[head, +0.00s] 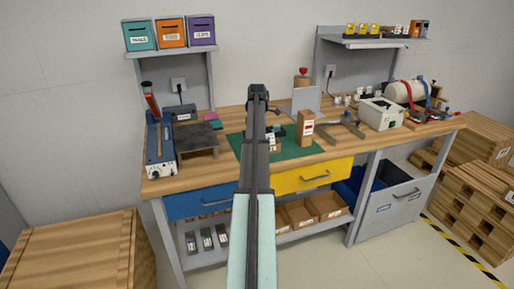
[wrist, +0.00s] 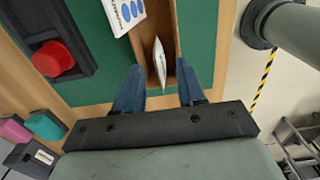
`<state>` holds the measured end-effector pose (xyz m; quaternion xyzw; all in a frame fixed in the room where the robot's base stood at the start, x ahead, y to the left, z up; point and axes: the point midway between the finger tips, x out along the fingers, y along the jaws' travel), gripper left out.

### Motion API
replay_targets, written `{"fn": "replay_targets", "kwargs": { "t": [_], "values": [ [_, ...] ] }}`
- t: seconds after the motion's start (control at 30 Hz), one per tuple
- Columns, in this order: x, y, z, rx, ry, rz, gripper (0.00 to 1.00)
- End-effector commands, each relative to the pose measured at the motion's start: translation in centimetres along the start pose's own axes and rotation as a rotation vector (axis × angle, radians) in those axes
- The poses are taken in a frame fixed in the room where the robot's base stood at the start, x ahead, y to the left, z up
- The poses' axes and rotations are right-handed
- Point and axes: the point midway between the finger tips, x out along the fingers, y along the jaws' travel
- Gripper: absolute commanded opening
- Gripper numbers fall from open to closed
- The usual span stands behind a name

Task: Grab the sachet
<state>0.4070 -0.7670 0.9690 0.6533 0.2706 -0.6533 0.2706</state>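The sachet (wrist: 159,62) is a thin white packet, seen nearly edge-on in the wrist view. It stands in a narrow, open-topped brown box (wrist: 172,22) on the green mat (wrist: 203,25). My gripper (wrist: 159,68) has its two blue fingers spread, one on each side of the sachet. Gaps show between the fingers and the sachet, so it is open and empty. How deep the fingertips reach relative to the box is hard to tell. In the head view my arm covers the middle of the bench, and the sachet cannot be made out there.
A white carton with blue dots (wrist: 124,12) lies next to the box. A black holder with a red cap (wrist: 53,60) is at the left. In the head view, a brown labelled box (head: 305,128) stands on the mat right of my arm. Bare green mat lies around it.

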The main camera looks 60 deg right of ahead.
Motion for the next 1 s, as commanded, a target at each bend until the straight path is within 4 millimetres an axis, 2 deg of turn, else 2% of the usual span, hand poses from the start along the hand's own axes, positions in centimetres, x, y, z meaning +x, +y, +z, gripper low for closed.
{"fn": "replay_targets", "kwargs": {
  "t": [0.03, 0.4, 0.83, 1.0],
  "values": [
    [0.0, 0.0, 0.0, 0.000, 0.000, 0.000, 0.34],
    [0.0, 0.0, 0.0, 0.000, 0.000, 0.000, 0.00],
    [-0.2, 0.0, 0.0, 0.000, 0.000, 0.000, 0.00],
    [-2.0, 0.1, 0.0, 0.000, -0.001, 0.002, 0.00]
  ]
}}
